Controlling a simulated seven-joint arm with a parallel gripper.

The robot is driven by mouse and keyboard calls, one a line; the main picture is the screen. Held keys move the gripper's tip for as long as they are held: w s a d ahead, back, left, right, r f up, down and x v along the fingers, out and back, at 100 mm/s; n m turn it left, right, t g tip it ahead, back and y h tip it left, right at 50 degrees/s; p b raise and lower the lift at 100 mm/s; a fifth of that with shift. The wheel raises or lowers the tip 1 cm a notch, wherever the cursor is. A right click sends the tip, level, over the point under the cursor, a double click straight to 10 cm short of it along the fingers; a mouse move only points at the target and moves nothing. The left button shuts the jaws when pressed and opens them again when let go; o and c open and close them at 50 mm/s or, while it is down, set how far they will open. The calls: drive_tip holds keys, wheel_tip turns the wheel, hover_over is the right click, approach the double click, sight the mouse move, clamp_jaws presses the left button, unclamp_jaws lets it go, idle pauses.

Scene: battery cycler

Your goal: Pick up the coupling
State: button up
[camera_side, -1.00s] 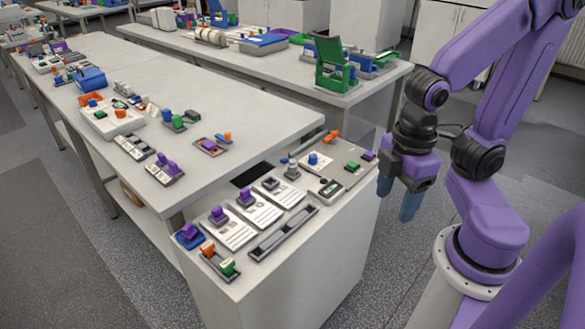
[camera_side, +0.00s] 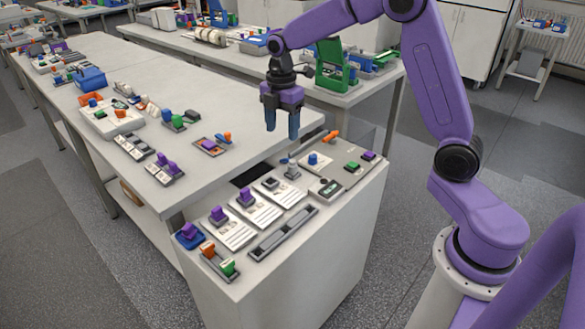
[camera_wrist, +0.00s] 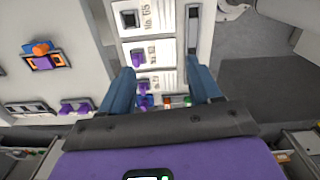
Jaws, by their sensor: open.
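My gripper (camera_side: 282,122) is open and empty, pointing down, high above the back of the low cabinet top (camera_side: 335,205). Its two blue fingers also show in the wrist view (camera_wrist: 164,76), wide apart. I cannot tell which piece is the coupling. Candidates on the cabinet are a grey upright fitting (camera_side: 292,170), a dark square piece (camera_side: 270,183) on a white card, and two purple blocks (camera_side: 246,196) (camera_side: 217,214) on cards. The wrist view shows the dark square piece (camera_wrist: 129,18) and a purple block (camera_wrist: 137,56) between and ahead of the fingers.
A long grey rail (camera_side: 283,232) lies along the cabinet front. A blue-based purple part (camera_side: 189,235) and a tray with orange and green pieces (camera_side: 219,262) sit at its left end. The larger table (camera_side: 240,105) behind holds several trays. A green stand (camera_side: 335,68) is farther back.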

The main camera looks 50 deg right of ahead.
drive_tip(key=n, duration=0.2)
hover_over(292, 161)
wheel_tip(292, 161, down, 3)
wheel_tip(292, 161, down, 12)
drive_tip(key=shift+f, duration=0.15)
drive_tip(key=shift+d+f, duration=0.15)
drive_tip(key=shift+f, duration=2.5)
clamp_jaws()
